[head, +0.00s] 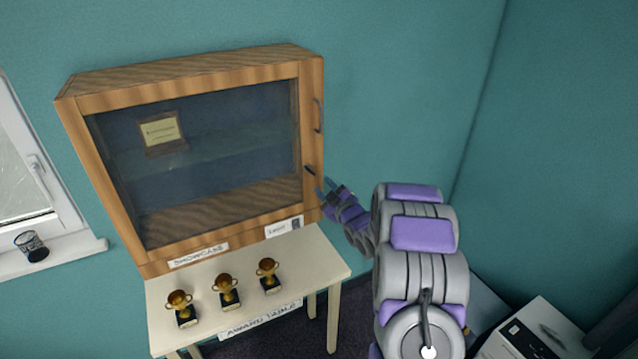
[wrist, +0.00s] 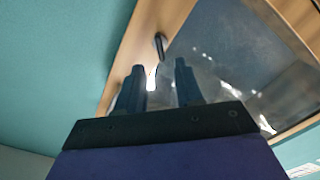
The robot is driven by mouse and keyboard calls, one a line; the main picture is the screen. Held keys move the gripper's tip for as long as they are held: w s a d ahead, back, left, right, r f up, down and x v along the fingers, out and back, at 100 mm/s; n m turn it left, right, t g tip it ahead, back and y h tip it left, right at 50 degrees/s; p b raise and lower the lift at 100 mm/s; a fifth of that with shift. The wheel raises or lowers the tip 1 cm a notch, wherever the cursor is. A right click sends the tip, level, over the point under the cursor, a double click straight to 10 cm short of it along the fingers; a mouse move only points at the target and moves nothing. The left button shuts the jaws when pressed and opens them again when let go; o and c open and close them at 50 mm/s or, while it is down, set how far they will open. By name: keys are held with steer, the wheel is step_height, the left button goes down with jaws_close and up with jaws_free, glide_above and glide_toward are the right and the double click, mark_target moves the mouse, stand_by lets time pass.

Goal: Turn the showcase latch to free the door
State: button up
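The wooden showcase (head: 190,87) stands at the back of the table with its glass door shut. A small dark latch (head: 310,170) sits on the right side of the door frame, below the dark door handle (head: 318,115). In the wrist view the latch (wrist: 160,45) shows as a short dark bar on the wood, beyond the fingertips. My gripper (head: 325,187) is just below and right of the latch in the head view. In the wrist view my gripper (wrist: 158,72) is open, its two fingers apart with nothing between them. It appears not to touch the latch.
The award table (head: 315,262) holds three gold trophies (head: 226,290) in front of the showcase. A window (head: 22,165) with a dark mesh cup (head: 32,245) on its sill is at the left. A white box (head: 535,335) is at the lower right.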

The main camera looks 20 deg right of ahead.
steer(key=s, duration=0.8)
steer(key=shift+s+d+b, duration=0.2)
steer(key=shift+b, duration=0.1)
